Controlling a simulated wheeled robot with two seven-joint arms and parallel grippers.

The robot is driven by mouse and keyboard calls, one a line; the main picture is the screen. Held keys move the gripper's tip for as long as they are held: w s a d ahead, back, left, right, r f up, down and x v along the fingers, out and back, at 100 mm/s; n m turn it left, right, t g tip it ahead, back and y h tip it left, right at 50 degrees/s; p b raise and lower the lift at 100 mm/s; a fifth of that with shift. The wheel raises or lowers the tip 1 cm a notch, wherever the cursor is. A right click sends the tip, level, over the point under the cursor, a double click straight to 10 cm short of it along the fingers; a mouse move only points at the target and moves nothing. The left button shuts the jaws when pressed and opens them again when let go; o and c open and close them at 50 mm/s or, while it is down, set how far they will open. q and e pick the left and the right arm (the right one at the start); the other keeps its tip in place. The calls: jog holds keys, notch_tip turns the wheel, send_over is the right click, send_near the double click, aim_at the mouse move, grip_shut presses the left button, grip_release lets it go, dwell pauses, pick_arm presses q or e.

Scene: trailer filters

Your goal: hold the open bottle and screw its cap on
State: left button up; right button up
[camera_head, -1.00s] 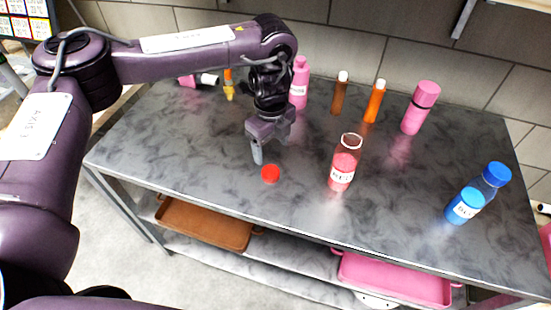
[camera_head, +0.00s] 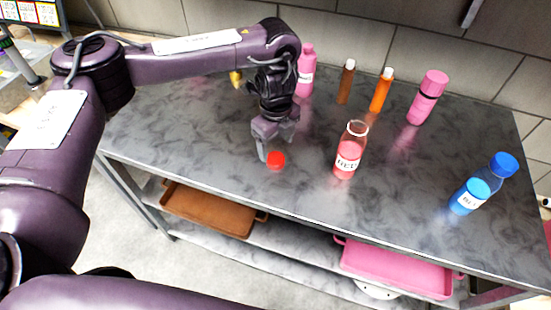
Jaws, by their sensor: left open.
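The open bottle (camera_head: 349,152) stands upright on the grey table, with clear glass, red liquid, a white label and no cap on its neck. A red cap (camera_head: 277,159) lies on the table to the left of the bottle. My left gripper (camera_head: 276,150) points down right at the cap, with one finger beside its left edge. It is open, and whether it touches the cap cannot be told. My right gripper is not in view.
A capped blue bottle (camera_head: 483,184) stands at the right. A pink flask (camera_head: 428,97), an orange bottle (camera_head: 381,90), a brown bottle (camera_head: 346,81) and a pink bottle (camera_head: 306,70) stand along the back. Brown (camera_head: 211,212) and pink (camera_head: 396,268) trays sit on the lower shelf.

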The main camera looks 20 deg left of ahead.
aim_at(275, 158)
pick_arm(q)
jog(key=f, duration=0.4)
jog(key=shift+s+a+f, duration=0.1)
jog(key=shift+s, duration=0.1)
jog(key=c, duration=1)
